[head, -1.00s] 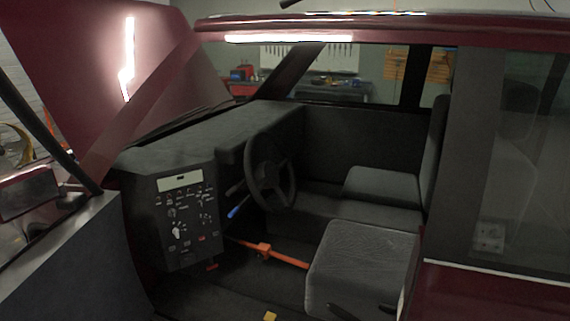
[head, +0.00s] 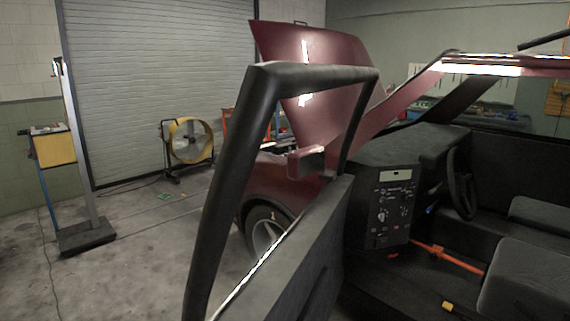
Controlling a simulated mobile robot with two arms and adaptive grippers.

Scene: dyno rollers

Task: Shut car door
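The car door (head: 290,265) stands open in the lower middle of the head view, swung out from the dark red car. Its black window frame (head: 252,135) rises over it, and its inner panel faces the cabin. A side mirror (head: 306,162) shows through the window frame. The door opening is clear, with the dashboard (head: 384,205), steering wheel (head: 461,185) and seats (head: 525,275) visible inside. Neither of my grippers is in view.
The car's hood (head: 315,70) is raised. A yellow fan (head: 188,140) and a stand with a heavy dark base (head: 86,238) are on the left. The concrete floor (head: 150,240) between them and the door is mostly free. A roller shutter (head: 160,70) closes the back.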

